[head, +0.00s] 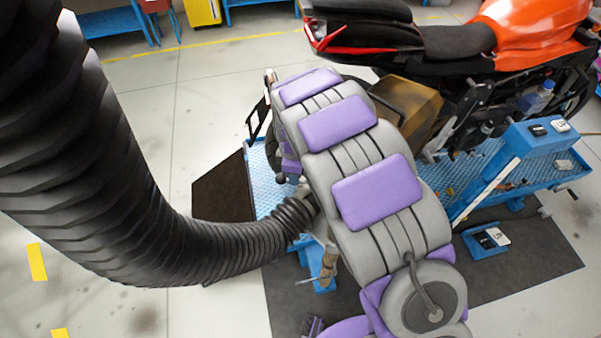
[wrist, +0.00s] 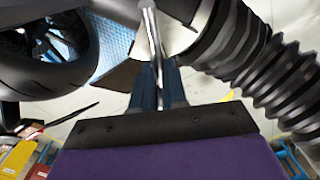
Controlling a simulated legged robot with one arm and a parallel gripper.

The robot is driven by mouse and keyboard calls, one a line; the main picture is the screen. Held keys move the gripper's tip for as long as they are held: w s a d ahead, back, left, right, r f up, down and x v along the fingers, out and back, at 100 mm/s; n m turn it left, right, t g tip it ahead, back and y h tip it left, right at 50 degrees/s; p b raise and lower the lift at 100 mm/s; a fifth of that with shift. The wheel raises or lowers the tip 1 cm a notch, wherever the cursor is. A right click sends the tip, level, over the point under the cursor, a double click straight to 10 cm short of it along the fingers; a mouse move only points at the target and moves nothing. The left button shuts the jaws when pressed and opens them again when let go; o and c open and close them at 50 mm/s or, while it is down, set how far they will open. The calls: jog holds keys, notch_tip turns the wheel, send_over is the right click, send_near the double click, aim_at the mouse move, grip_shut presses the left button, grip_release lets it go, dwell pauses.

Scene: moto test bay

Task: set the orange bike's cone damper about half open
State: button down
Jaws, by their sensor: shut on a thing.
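The orange bike (head: 535,20) stands on a blue lift at the upper right of the head view. A thick black ribbed hose (head: 110,190) hangs from the upper left and bends toward the bike's rear. Its end joins the pale cone, which shows in the wrist view (wrist: 178,36) beside the hose (wrist: 262,65). A thin silver lever (wrist: 149,22) stands out in front of the cone. My gripper (wrist: 157,75) is shut on this lever, with a dark blue finger on each side. My arm hides most of this contact in the head view. The damper plate's angle cannot be seen.
The blue lift platform (head: 455,180) lies under the bike, with a dark mat (head: 535,250) on the floor. The rear tyre (wrist: 45,75) is close at the left in the wrist view. A blue tray (head: 485,242) sits low at the right.

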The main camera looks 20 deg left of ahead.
jog(key=shift+s+a+n, duration=0.2)
jog(key=shift+s+n, duration=0.25)
jog(key=shift+n, duration=0.25)
jog(key=c, duration=1.6)
grip_release()
jog(key=shift+c, duration=0.2)
jog(key=o, duration=0.5)
jog(key=shift+a+f, duration=0.2)
jog(key=shift+a, duration=0.3)
jog(key=shift+c, duration=0.2)
notch_tip(320, 180, up, 17)
jog(key=shift+w+r, duration=0.15)
jog(key=shift+w, duration=0.05)
